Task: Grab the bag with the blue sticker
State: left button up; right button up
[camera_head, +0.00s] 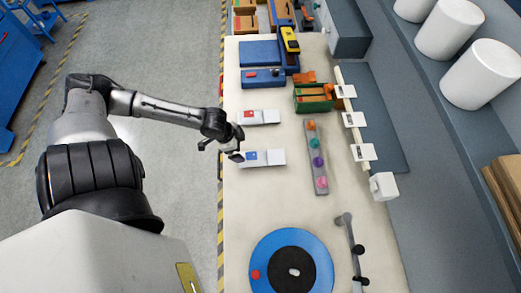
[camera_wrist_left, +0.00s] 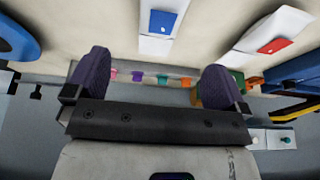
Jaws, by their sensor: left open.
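The bag with the blue sticker (camera_head: 272,158) is a flat white packet lying on the pale bench near its left edge. In the left wrist view it shows at the top (camera_wrist_left: 155,45), with its blue sticker facing the camera. My left gripper (camera_head: 220,151) is open and empty at the bag's left end; I cannot tell whether a finger touches it. In the left wrist view its two purple-padded fingers (camera_wrist_left: 155,78) stand wide apart, with the bag beyond them. A similar white bag with a red sticker (camera_head: 268,117) lies farther back. My right gripper is out of view.
A grey strip with several coloured knobs (camera_head: 316,155) lies right of the bags. A blue disc (camera_head: 265,245) sits in front, and blue bins (camera_head: 258,53) with a green-orange box (camera_head: 313,98) stand behind. Several white blocks (camera_head: 364,152) line the right.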

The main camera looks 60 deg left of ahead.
aim_at(252, 156)
pick_arm(q)
jog(key=shift+w+d+f, duration=0.15)
jog(key=shift+w+f, duration=0.1)
jog(key=shift+f, duration=0.1)
jog(key=b+x, duration=0.1)
jog(key=x, duration=0.5)
jog(key=shift+w+f, duration=0.15)
jog(key=shift+w, duration=0.05)
jog(key=shift+x, duration=0.95)
jog(key=x, duration=0.4)
jog(key=shift+f+b, duration=0.2)
jog(key=shift+b, duration=0.1)
jog(key=c, duration=1)
